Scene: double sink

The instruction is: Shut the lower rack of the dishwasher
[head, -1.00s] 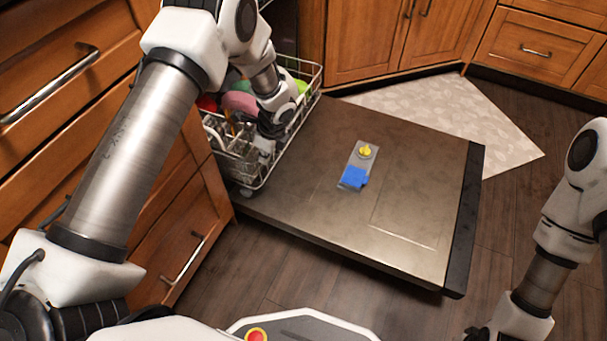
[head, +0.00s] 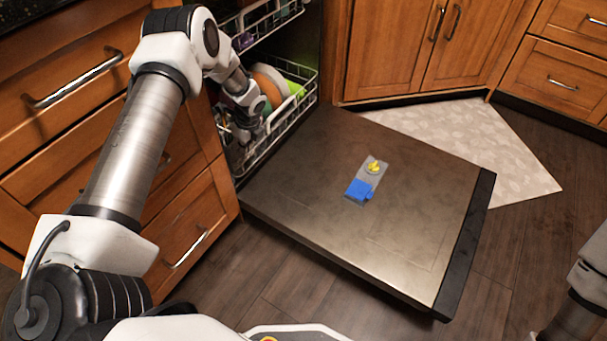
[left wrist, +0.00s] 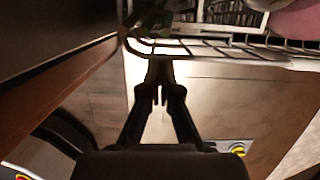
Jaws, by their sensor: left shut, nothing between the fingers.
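The lower rack (head: 293,127) is a pale wire basket with dishes in it. In the head view it sits mostly inside the dishwasher, its front edge near the inner end of the lowered door (head: 410,238). My left gripper (head: 243,138) is at the rack's near front part, partly hidden by its wrist; I cannot tell if it touches the wire. In the left wrist view the left fingers (left wrist: 160,88) are shut and empty, just short of the rack's wires (left wrist: 230,48). My right arm shows at the lower right edge of the head view; its gripper is out of view.
The upper rack (head: 262,22) is above, inside the dishwasher. The door holds an open detergent dispenser with a blue part (head: 358,190) and a yellow cap (head: 375,166). Wooden drawers (head: 190,225) stand close on the left. The door's top is otherwise clear.

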